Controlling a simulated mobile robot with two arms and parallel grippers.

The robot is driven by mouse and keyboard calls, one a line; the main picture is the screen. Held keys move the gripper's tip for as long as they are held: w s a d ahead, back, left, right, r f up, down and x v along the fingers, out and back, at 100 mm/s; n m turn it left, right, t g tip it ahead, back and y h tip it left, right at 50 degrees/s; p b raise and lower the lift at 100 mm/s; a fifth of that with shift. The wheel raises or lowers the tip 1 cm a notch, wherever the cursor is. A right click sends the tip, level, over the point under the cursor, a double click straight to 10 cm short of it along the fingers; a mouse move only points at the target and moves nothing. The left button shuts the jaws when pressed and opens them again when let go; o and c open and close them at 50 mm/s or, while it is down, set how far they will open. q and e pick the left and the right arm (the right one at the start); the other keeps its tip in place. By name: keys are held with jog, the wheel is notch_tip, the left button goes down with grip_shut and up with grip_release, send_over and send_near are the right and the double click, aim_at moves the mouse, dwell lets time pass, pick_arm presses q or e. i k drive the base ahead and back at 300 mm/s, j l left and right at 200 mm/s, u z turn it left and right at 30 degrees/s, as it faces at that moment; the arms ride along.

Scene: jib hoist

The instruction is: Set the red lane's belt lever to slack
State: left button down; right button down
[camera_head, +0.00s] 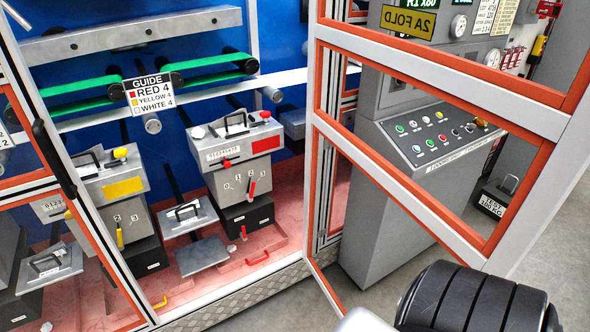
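The red lane's unit (213,177) is a grey machine inside the cabinet, right of the yellow one. Its sloped top has a red panel (266,145), a red knob (265,114), a white knob (198,132) and a black handle. A small red slider (227,163) sits below a scale on its upper front. A red lever (252,187) stands on the lower front beside numbers, tilted slightly. I cannot tell which of these is the belt lever; no slack mark is readable. A guide sign (150,95) reads RED 4, YELLOW 4, WHITE 4. Neither gripper is in view.
An orange-and-white framed door (440,85) stands open right of the red unit. Behind it is a grey control console (430,140). The yellow unit (108,190) is at left, partly behind a frame. Green belts (205,62) run above. A red handle (258,258) lies on the pink floor.

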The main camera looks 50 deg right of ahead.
aim_at(243, 231)
jog(key=i+l+z, duration=0.2)
jog(key=z, duration=0.2)
jog(key=i+z, duration=0.85)
jog(key=i+j+z, duration=0.15)
jog(key=z, duration=0.25)
jog(key=i, duration=0.1)
